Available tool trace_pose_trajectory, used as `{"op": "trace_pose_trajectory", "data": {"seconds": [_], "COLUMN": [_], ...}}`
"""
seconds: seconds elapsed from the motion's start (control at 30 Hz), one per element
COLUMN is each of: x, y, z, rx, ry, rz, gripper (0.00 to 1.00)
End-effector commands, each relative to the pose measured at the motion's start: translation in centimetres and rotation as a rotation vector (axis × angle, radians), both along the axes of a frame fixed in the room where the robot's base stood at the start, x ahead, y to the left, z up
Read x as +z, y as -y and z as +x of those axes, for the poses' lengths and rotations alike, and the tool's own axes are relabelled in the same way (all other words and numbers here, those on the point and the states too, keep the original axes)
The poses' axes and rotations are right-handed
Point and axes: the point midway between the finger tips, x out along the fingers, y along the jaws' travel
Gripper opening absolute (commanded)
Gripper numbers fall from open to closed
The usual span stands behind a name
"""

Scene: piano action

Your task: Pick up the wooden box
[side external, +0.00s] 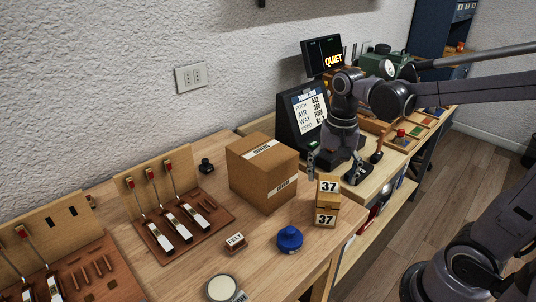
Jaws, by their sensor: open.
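A small wooden box (337,207) with white labels reading 37 stands upright near the front right edge of the workbench. It looks like one tall box or two stacked; I cannot tell which. My gripper (333,171) is open, its fingers pointing down, just above and behind the wooden box in the picture. Nothing shows between its fingers. Whether the fingertips touch the box or the bench is not clear.
A larger cardboard box (251,178) stands just left of the wooden box. A blue jar (289,239) and a small felt block (235,243) lie in front. A black sign stand (289,122) is behind my gripper. Piano key models (175,215) fill the left.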

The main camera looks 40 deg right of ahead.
Motion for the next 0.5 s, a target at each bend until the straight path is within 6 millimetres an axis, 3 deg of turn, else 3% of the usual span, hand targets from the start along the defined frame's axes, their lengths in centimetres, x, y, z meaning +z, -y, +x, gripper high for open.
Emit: {"op": "trace_pose_trajectory", "data": {"seconds": [0.17, 0.5], "x": [-0.9, -4.8], "y": [0.2, 0.2], "z": [0.1, 0.1], "rx": [-0.029, -0.026], "ry": [-0.018, -0.015], "rz": [0.003, 0.003], "gripper": [0.79, 0.79]}}
